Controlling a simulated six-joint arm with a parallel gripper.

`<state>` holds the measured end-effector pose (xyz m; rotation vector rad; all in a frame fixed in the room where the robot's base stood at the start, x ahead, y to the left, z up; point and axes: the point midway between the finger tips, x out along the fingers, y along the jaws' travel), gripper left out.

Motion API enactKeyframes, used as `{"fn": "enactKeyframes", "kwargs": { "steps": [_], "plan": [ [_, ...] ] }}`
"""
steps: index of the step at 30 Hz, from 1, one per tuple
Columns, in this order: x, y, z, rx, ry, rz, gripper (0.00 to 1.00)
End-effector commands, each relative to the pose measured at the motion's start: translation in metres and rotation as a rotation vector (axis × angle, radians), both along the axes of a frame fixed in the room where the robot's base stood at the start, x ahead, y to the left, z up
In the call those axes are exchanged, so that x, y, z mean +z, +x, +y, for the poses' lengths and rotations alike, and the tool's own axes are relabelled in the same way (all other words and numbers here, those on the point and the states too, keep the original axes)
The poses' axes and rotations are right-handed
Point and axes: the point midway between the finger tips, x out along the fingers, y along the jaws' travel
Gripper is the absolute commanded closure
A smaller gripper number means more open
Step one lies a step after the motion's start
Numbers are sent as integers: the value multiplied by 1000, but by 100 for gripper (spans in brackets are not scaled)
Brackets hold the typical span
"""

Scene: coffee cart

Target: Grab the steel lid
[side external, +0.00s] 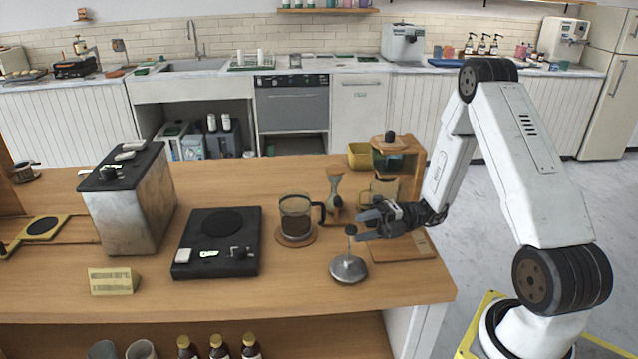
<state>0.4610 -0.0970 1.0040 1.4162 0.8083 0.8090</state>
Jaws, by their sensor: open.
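The steel lid (348,269) is a shiny round disc with a dark knob (351,230) on a thin upright stem. It lies on the wooden counter near the front edge, right of centre in the side external view. My gripper (357,228) reaches in from the right, roughly level, with its fingertips at the height of the knob. The jaws are open and the knob appears at or between the fingertips. I cannot tell whether a finger touches it.
A glass coffee pot (296,217) on a round coaster stands left of the lid. Behind my gripper is a wooden stand (412,165) with a glass vessel. A black scale (217,243) and a steel box (135,200) stand further left. The counter in front of the lid is clear.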

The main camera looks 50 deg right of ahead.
Motion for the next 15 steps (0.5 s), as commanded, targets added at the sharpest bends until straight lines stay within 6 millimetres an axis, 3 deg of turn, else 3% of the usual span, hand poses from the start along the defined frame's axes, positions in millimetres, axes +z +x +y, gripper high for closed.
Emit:
{"fn": "enactKeyframes", "kwargs": {
  "steps": [8, 15],
  "plan": [
    [0, 3, 6, 2, -1, 0, 34],
    [1, 14, 27, 4, -2, 0, 34]
  ]
}}
